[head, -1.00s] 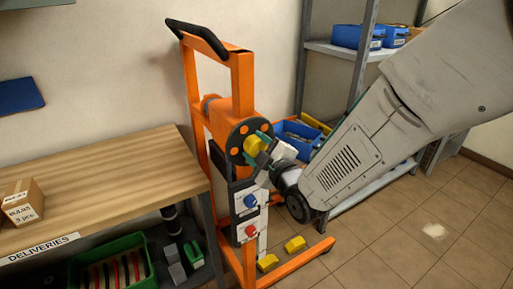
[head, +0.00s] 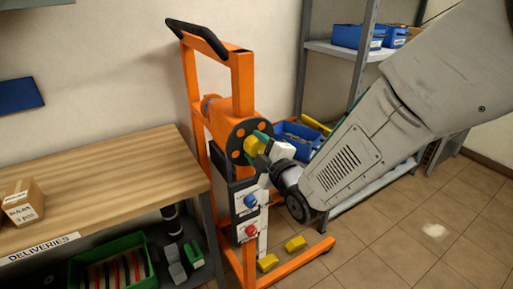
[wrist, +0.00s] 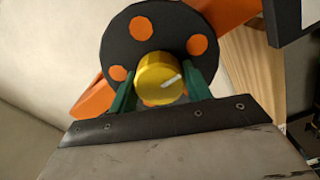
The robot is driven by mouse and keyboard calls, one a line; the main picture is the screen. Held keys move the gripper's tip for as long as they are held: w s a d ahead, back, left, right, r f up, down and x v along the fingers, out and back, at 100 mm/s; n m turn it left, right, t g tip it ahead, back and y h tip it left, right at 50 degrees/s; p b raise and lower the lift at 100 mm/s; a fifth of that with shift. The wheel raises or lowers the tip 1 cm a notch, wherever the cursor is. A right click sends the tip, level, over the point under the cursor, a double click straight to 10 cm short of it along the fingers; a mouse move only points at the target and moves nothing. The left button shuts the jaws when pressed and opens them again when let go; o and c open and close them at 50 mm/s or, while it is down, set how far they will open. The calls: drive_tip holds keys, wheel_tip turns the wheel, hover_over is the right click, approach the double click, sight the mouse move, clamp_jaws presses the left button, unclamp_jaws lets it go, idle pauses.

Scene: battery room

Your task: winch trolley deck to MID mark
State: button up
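The orange trolley (head: 243,85) stands upright beside the bench, with a black handle on top. Its winch wheel (head: 237,141) is a dark disc with orange spots and a yellow knob (head: 254,145). In the wrist view the disc (wrist: 117,50) faces me and the yellow knob (wrist: 161,78), with a white mark, sits between the green fingers of my gripper (wrist: 160,88). The fingers lie against both sides of the knob. My gripper also shows at the wheel in the head view (head: 262,146). The trolley deck and the MID mark cannot be made out.
A blue knob (head: 250,201) and a red knob (head: 251,231) sit on the panel below the wheel. A wooden bench (head: 110,175) stands left, with a box (head: 22,203) on it. Shelving with blue bins (head: 347,36) stands behind. Tiled floor (head: 400,235) is clear at right.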

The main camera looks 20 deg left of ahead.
drive_tip(key=o, duration=0.4)
drive_tip(key=shift+v, duration=3.9)
